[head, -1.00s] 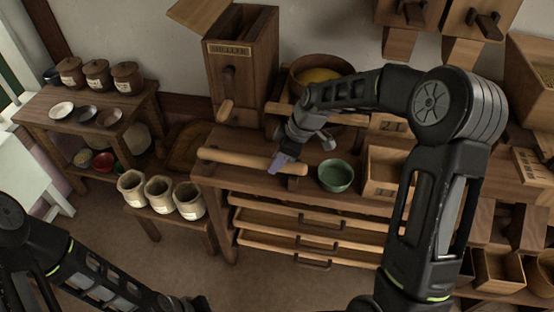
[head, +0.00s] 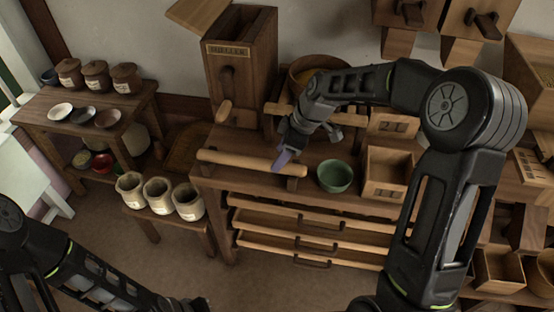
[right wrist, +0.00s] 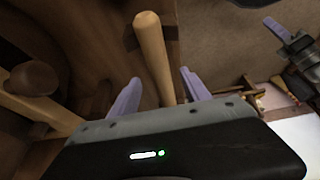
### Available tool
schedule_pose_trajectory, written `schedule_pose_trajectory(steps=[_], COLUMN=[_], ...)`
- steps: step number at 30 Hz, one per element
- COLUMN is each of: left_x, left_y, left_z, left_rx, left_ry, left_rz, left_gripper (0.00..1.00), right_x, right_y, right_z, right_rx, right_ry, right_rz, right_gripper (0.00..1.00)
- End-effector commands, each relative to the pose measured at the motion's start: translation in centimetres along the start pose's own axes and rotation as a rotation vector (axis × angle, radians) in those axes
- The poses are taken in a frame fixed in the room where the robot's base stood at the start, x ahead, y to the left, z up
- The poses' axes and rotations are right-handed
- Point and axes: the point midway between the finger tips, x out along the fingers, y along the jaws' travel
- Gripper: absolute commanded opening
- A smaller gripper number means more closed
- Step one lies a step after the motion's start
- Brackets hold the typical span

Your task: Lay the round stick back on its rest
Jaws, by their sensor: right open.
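The round stick (head: 235,160) is a pale wooden rod lying level along the front edge of the workbench. Its right end lies on a dark wooden rest block (head: 292,184); the support at its left end is hard to make out. My right gripper (head: 284,158) is open at the stick's right part. In the right wrist view the stick (right wrist: 154,55) runs between the two lavender fingers, with gaps on both sides. My left arm comes in at the lower left; its gripper (right wrist: 279,30) shows partly in the right wrist view, jaws unclear.
A green bowl (head: 335,176) and an open wooden box (head: 387,172) stand right of the gripper. A wooden bin (head: 242,70) and a large bowl (head: 305,72) stand behind. Several sacks (head: 158,194) stand on a low bench at left. Slatted drawers (head: 300,235) show below.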

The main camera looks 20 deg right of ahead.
Motion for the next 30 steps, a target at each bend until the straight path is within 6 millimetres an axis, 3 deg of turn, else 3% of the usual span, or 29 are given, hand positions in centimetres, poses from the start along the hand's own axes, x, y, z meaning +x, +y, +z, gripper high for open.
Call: schedule_pose_trajectory(steps=[3,9,30], left_x=[0.2,0.3,0.2], left_y=[-0.1,-0.1,-0.1], left_z=[0.0,0.0,0.0], left_rx=[0.0,0.0,0.0], left_ry=[0.0,0.0,0.001], left_rz=[0.0,0.0,0.0], left_gripper=[0.0,0.0,0.0], right_x=[-2.1,-4.2,-4.3], right_y=[0.1,0.0,0.0], right_z=[0.0,0.1,0.0], right_rx=[0.0,0.0,0.0], right_ry=[0.001,0.0,0.0], right_rz=[0.004,0.001,-0.001], right_gripper=[0.55,0.55,0.55])
